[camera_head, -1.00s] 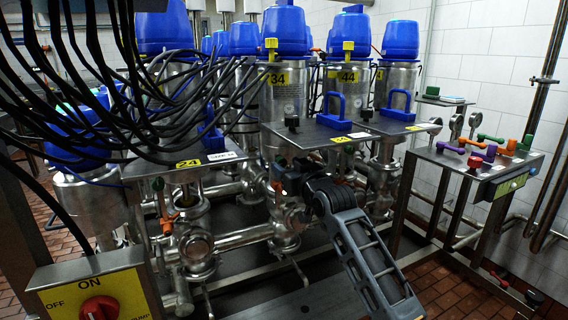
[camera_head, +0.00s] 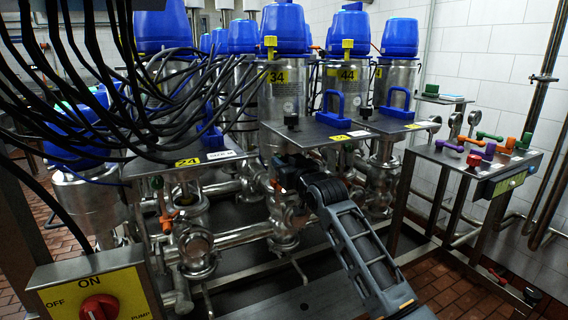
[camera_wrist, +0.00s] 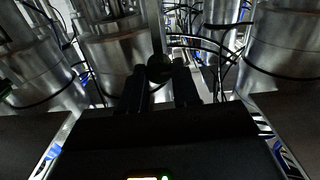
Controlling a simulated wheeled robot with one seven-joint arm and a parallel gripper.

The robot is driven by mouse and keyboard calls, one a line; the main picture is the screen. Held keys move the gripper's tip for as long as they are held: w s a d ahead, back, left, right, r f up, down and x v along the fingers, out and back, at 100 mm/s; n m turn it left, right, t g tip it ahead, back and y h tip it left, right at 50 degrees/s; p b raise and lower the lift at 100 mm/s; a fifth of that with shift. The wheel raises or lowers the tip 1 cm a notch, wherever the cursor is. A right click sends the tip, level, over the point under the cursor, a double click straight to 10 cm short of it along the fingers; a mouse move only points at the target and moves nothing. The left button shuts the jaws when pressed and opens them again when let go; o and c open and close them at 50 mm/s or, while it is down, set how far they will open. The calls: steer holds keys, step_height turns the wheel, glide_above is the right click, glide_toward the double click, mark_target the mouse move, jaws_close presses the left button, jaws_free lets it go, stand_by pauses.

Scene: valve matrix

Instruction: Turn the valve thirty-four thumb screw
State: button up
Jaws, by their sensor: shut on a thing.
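Valve thirty-four (camera_head: 288,95) is a steel cylinder with a blue cap and a yellow "34" label in the middle of the head view. A steel plate (camera_head: 310,138) projects in front of it. My black gripper (camera_head: 284,170) is just under this plate; its fingertips are hard to make out there. In the wrist view, a small dark round knob, which looks like the thumb screw (camera_wrist: 159,68), sits between the tips of my gripper (camera_wrist: 160,80). The fingers are closed around it.
Valve forty-four (camera_head: 345,90) stands to the right. Black cables (camera_head: 140,90) hang on the left. An orange handle (camera_head: 276,185) and steel pipes (camera_head: 285,225) lie close below my gripper. A side table (camera_head: 475,160) with coloured parts stands right. A pump switch (camera_head: 98,307) is at front left.

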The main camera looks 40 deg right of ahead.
steer(key=shift+c, duration=0.9)
steer(key=shift+d+f+m+p, duration=0.1)
steer(key=shift+m+p, duration=1.6)
steer(key=shift+m, duration=2.9)
steer(key=shift+d+f+m+p, duration=0.1)
steer(key=shift+m+p, duration=1.55)
steer(key=shift+m, duration=2.95)
steer(key=o, duration=1.1)
steer(key=shift+c, duration=0.2)
